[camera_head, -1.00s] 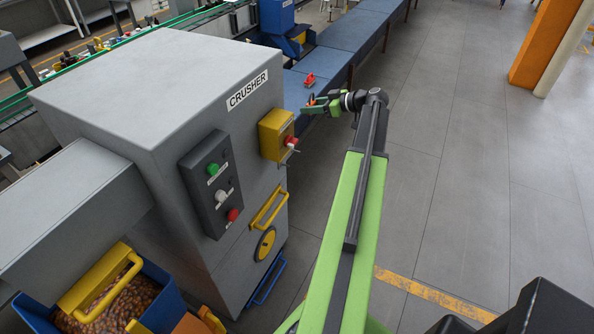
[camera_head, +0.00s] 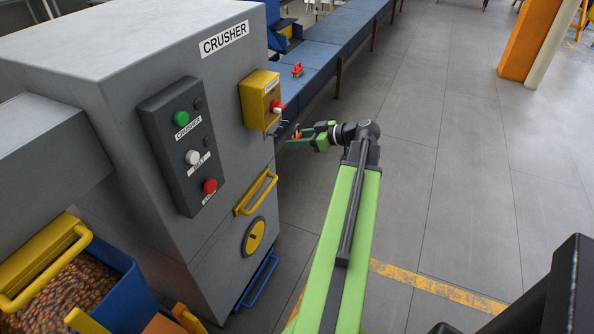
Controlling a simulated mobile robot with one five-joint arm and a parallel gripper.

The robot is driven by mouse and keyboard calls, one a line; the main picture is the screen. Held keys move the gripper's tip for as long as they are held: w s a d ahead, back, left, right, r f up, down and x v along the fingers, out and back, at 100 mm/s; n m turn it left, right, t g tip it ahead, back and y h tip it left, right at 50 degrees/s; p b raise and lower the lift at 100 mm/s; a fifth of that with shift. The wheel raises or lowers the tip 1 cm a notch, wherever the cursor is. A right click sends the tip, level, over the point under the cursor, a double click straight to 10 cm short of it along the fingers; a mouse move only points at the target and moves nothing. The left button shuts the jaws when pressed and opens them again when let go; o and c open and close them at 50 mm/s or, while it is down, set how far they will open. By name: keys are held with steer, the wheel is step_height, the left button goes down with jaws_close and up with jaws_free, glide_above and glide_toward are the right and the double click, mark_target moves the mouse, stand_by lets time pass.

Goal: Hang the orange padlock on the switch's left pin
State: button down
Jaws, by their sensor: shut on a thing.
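The yellow switch box (camera_head: 259,100) is fixed on the crusher's right-hand face, with a red and white knob on its front. Small metal parts (camera_head: 272,129) stick out at its lower right edge; I cannot make out which is the left pin. My gripper (camera_head: 298,136) has green fingers pointing left and is shut on a small orange thing, which looks like the orange padlock (camera_head: 297,133). It is held just right of and slightly below the switch box, apparently apart from it. The fingers partly hide the padlock, and its shackle is not clear.
The grey crusher (camera_head: 228,155) carries a button panel (camera_head: 185,145), a yellow handle (camera_head: 256,192) and a round yellow disc (camera_head: 254,236). A red object (camera_head: 297,69) sits on the blue bench (camera_head: 325,58) behind. Grey floor to the right is open.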

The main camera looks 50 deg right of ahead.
steer(key=f, duration=0.1)
steer(key=f+b, duration=0.1)
steer(key=a+f, duration=0.1)
steer(key=shift+s+a, duration=0.1)
steer(key=shift+s, duration=0.3)
steer(key=shift+r, duration=0.15)
steer(key=shift+w, duration=0.1)
steer(key=r+b+x, duration=0.1)
steer(key=x, duration=0.8)
steer(key=shift+w+r+b, duration=0.3)
steer(key=shift+w+b, duration=0.05)
steer(key=shift+a, duration=0.1)
steer(key=c, duration=0.7)
jaws_free()
